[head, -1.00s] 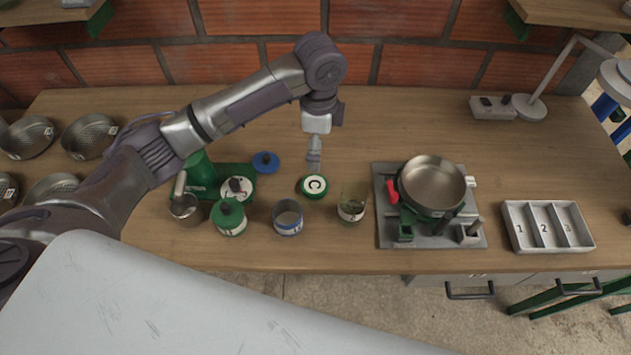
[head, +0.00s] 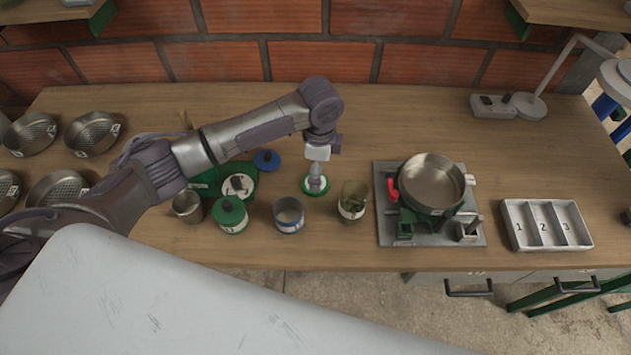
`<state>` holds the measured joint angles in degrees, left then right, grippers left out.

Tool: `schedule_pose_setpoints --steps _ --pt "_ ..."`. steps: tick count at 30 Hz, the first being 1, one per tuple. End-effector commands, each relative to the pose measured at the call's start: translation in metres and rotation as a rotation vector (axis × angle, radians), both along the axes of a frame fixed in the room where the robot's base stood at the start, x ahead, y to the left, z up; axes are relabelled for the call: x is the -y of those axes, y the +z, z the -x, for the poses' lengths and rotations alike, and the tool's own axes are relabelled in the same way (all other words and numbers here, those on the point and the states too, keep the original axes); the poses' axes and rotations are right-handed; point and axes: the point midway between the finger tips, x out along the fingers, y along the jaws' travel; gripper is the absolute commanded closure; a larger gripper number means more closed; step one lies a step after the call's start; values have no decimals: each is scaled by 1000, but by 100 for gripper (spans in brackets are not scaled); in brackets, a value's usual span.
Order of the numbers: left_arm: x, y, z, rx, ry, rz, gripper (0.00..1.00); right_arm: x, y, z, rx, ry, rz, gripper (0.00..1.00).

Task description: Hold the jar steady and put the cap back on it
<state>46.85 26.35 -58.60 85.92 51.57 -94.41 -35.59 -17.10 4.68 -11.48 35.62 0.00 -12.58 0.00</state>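A round green cap with a white top (head: 325,190) lies flat on the table. My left gripper (head: 316,186) points straight down over it, its fingertips at the cap and hiding the letter on it. Whether the fingers are open or shut on it is too small to tell. An open glass jar (head: 353,200) with a white label and dark contents stands upright just right of the cap. An open jar with a blue band (head: 288,216) stands to the left, and a blue cap (head: 267,160) lies behind it. My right gripper is not in view.
A jar with a green lid (head: 230,215), a metal cup (head: 187,207) and a green device (head: 207,182) stand left. A burner plate with a pan (head: 432,183) stands right of the glass jar. A three-part tray (head: 547,243) is farther right.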

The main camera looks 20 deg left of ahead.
Motion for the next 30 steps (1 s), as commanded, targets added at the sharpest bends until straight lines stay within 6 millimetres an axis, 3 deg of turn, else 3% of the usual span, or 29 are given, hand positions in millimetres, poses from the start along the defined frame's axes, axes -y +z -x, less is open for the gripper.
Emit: schedule_pose_setpoints --steps 4,12,24,25,30 --pt "-3 -9 1 -3 2 -2 0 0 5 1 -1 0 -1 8" --pt "-7 -46 0 -2 1 -2 0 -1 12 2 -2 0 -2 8" --pt "-7 -52 0 1 0 -1 0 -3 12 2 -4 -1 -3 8" --pt "-7 -52 0 1 0 -1 2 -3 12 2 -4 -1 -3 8" --pt "-7 -52 0 1 0 0 30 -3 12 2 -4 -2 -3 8"
